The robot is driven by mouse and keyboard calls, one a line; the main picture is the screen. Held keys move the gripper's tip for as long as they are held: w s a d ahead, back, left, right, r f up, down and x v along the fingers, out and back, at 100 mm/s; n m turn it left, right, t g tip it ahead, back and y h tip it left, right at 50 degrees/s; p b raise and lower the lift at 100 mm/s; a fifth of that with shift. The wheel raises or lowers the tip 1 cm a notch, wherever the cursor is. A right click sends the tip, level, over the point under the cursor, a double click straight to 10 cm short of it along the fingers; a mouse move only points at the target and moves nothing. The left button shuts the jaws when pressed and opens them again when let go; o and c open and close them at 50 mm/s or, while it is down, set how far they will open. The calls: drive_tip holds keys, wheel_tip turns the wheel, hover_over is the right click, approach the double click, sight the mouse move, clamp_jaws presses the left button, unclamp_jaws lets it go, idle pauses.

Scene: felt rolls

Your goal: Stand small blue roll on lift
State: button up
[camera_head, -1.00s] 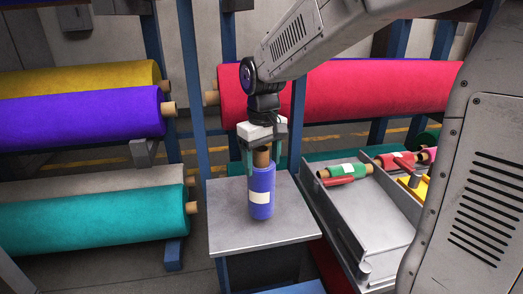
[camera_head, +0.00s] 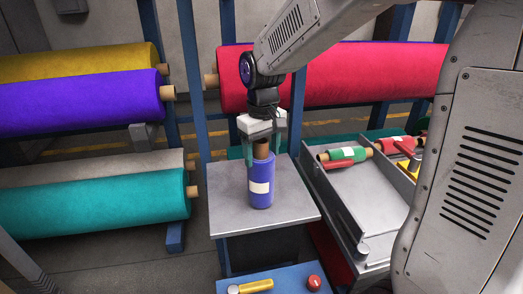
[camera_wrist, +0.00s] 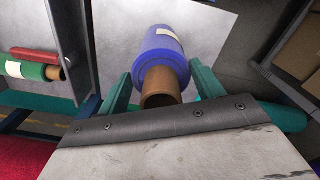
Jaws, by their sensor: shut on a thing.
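The small blue roll (camera_head: 261,190), with a white label and a cardboard core, is upright over the grey square top of the lift (camera_head: 225,210). Its lower end appears to meet the plate, though I cannot tell if a thin gap remains. My gripper (camera_head: 262,150) points down from above and is shut on the roll at its core end. In the wrist view the blue roll (camera_wrist: 162,50) extends away between the two green fingers (camera_wrist: 160,95), with the plate (camera_wrist: 215,35) behind it.
A grey tray (camera_head: 345,215) at right holds a green roll (camera_head: 345,154) and red rolls (camera_head: 393,145). Large rolls fill racks at left and behind. The plate around the roll is bare.

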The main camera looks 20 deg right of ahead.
drive_tip(key=shift+f, duration=0.35)
drive_tip(key=o, duration=1.3)
drive_tip(key=shift+c, duration=0.2)
drive_tip(key=shift+r, duration=3.85)
